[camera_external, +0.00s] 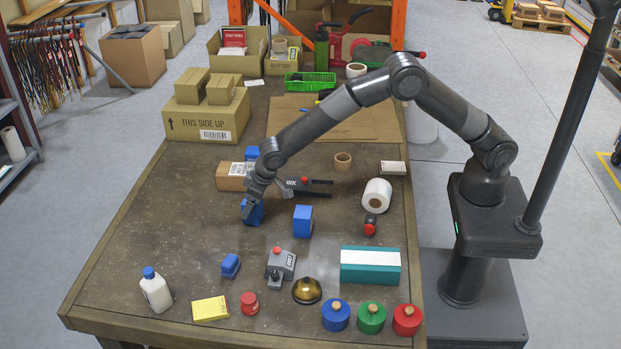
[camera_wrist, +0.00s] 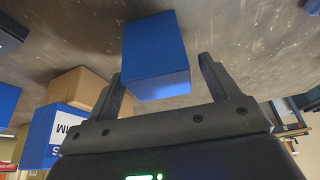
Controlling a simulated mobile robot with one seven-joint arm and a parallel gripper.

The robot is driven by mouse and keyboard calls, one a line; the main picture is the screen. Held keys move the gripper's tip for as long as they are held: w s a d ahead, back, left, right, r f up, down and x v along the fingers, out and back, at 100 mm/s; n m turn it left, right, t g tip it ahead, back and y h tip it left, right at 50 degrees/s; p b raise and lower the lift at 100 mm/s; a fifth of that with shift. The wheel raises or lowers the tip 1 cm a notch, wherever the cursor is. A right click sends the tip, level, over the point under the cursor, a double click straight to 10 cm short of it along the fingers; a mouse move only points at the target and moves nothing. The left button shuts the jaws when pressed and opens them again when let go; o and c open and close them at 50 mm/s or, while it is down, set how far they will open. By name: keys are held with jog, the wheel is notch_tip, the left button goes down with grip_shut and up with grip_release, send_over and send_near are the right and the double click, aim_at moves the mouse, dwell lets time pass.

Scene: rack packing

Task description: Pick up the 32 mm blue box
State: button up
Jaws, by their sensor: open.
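Several blue boxes are on the table, and I cannot read which one is 32 mm. One blue box (camera_external: 255,214) is at my gripper (camera_external: 248,208), partly hidden by it. In the wrist view this plain blue box (camera_wrist: 155,55) shows between the two fingers of my gripper (camera_wrist: 162,68), which stand apart on either side of it; I cannot tell whether they touch it. A taller blue box (camera_external: 302,221) stands to the right, another (camera_external: 252,153) is farther back, and a small blue one (camera_external: 230,265) is nearer the front.
In the wrist view a blue box with a white label (camera_wrist: 72,124) is at lower left. A grey device (camera_external: 281,264) and brass bell (camera_external: 307,290) are in front.

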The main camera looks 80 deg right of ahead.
jog(key=c, duration=1.1)
